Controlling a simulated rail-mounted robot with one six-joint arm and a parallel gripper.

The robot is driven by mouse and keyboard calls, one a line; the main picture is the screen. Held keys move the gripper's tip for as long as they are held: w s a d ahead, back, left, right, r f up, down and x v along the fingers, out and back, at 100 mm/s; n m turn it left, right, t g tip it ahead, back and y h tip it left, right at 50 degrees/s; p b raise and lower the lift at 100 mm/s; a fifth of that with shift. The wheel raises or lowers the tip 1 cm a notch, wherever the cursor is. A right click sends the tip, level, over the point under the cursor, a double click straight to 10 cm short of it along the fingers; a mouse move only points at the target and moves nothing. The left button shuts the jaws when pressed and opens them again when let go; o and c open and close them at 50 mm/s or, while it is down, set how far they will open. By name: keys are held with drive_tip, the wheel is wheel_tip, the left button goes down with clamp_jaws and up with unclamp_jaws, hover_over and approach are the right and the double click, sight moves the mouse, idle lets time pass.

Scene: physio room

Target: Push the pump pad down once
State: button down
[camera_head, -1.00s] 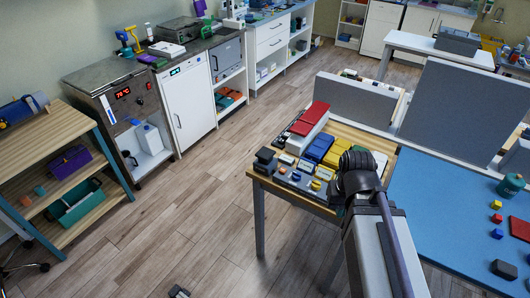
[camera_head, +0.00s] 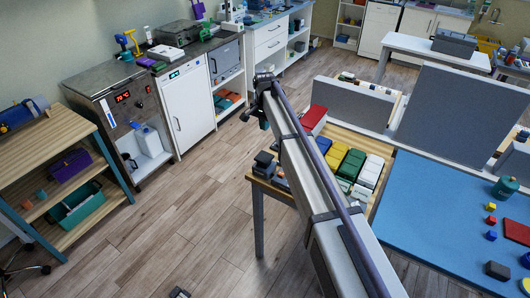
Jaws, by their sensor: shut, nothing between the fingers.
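No pump pad can be picked out for certain. A teal round container (camera_head: 506,187) with a small raised top stands on the blue mat (camera_head: 430,215) at the right; I cannot tell whether it is the pump. My arm stretches from the bottom right up to the middle. My gripper (camera_head: 246,116) shows only as a small dark shape at its far end, shut and empty, over the floor between the white cabinet and the wooden table. It is well apart from the teal container. The arm hides part of the wooden table and some items on it.
Red, blue, yellow, green and white blocks (camera_head: 350,163) crowd the wooden table. Grey panels (camera_head: 350,103) stand behind it. Small coloured cubes (camera_head: 490,220) lie on the mat. A counter with a white cabinet (camera_head: 187,100) and a shelf unit (camera_head: 60,165) line the left.

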sight(265, 157)
drive_tip(key=shift+w+f, duration=0.15)
wheel_tip(265, 157, down, 14)
drive_tip(key=b, duration=1.4)
wheel_tip(265, 157, down, 3)
drive_tip(key=b, duration=0.3)
drive_tip(key=shift+f+b, duration=0.15)
drive_tip(key=shift+b, duration=0.2)
drive_tip(key=shift+s+d+r, duration=0.1)
drive_tip(key=shift+s+r, duration=0.15)
drive_tip(key=shift+s, duration=0.1)
drive_tip(key=shift+r+p, duration=0.15)
drive_tip(key=shift+p, duration=0.15)
wheel_tip(265, 157, up, 14)
drive_tip(key=p, duration=1.4)
drive_tip(key=shift+w, duration=0.25)
